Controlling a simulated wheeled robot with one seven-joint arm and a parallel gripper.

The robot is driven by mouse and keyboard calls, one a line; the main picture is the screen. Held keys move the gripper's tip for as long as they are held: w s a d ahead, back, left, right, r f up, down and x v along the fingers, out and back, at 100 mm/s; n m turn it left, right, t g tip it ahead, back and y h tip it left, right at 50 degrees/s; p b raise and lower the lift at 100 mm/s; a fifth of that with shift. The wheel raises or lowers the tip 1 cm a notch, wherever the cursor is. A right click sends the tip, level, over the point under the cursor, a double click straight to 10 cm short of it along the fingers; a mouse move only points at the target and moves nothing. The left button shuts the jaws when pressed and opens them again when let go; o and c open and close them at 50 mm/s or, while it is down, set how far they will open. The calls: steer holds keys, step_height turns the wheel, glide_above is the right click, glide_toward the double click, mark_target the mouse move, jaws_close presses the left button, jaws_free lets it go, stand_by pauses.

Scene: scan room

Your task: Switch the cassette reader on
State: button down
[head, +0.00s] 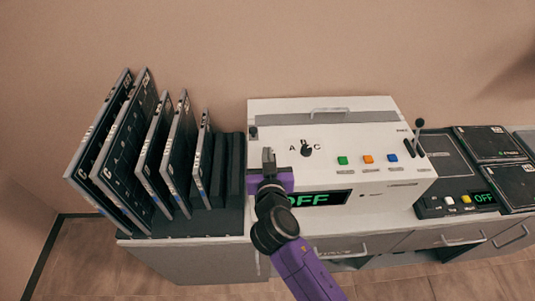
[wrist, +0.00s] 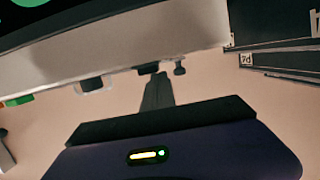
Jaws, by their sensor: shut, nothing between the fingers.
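A white machine (head: 380,185) stands on the counter with a green "OFF" display, a dial (head: 306,150) marked A, B, C, and green (head: 342,160), orange (head: 368,159) and blue (head: 391,157) buttons. A black-knobbed lever (head: 418,128) rises at its right end. A smaller dark unit (head: 431,206) to the right also reads "OFF"; the frames do not settle which is the cassette reader. My gripper (head: 268,157) is shut and empty over the white machine's left part, partly covering its display. The wrist view shows the shut fingers (wrist: 158,88) close below its pale edge (wrist: 120,55); contact is unclear.
A rack (head: 225,222) with several upright dark cassettes (head: 150,135) stands left of the machine. Flat dark panels (head: 490,143) lie at the far right. Drawers with handles (head: 463,240) run below the counter. The wall behind is bare.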

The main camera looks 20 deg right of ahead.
steer(key=shift+f, duration=0.1)
steer(key=shift+f+b, duration=0.35)
steer(key=shift+b, duration=0.65)
steer(key=shift+r, duration=0.2)
steer(key=b+v, duration=0.1)
steer(key=v, duration=0.5)
steer(key=shift+s, duration=0.25)
steer(key=shift+s+a+r, duration=0.2)
steer(key=shift+s, duration=0.35)
